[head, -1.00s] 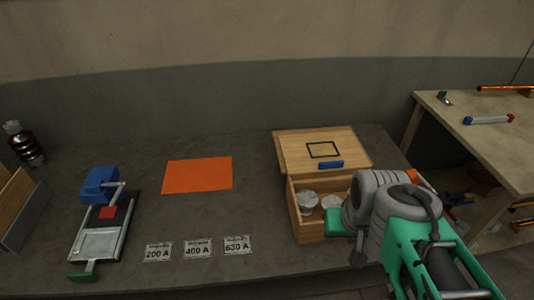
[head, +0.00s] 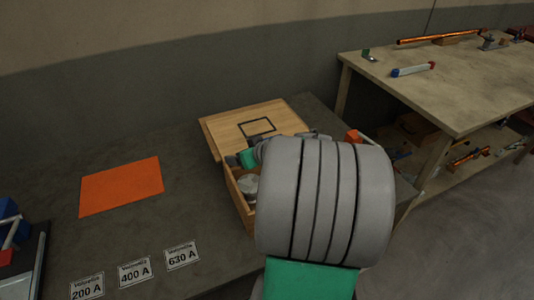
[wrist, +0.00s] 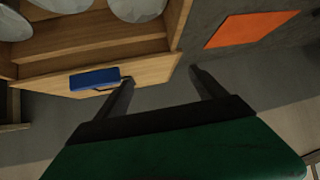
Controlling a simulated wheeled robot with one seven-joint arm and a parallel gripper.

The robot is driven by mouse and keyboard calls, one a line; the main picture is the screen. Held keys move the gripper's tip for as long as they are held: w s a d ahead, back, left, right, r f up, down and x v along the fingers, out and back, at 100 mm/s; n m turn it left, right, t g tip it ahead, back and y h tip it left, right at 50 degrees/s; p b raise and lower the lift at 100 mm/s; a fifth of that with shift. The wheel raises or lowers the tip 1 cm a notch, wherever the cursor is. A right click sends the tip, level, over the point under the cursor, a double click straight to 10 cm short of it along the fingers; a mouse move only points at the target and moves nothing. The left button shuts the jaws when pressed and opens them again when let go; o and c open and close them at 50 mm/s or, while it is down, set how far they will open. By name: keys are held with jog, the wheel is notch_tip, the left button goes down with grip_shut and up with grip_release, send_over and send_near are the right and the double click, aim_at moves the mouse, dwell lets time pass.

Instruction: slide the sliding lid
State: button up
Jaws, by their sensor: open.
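The wooden sliding lid (head: 225,128) lies over the back part of an open wooden box (head: 236,200). It bears a black rectangle outline. In the head view my arm hides the handle and much of the box.
Pale round pieces (head: 248,186) sit inside the box. An orange mat (head: 122,186) and labels (head: 135,272) lie to the left. A second workbench (head: 450,85) stands to the right. The bench between mat and box is clear.

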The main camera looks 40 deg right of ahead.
jog(key=o, duration=0.4)
jog(key=s+d+h, duration=0.1)
jog(key=d, duration=0.2)
jog(key=s+d+f+m+t+h+b, duration=0.1)
jog(key=d, duration=0.3)
jog(key=d+f+m+t, duration=0.1)
jog(key=d, duration=0.3)
jog(key=shift+s+d+h, duration=0.1)
jog(key=shift+s+h, duration=0.3)
jog(key=x, duration=0.7)
jog(key=shift+w+d+r, duration=0.1)
jog(key=shift+w+r, duration=0.1)
jog(key=shift+w, duration=0.1)
jog(key=c, duration=1.8)
jog(key=shift+s, duration=0.1)
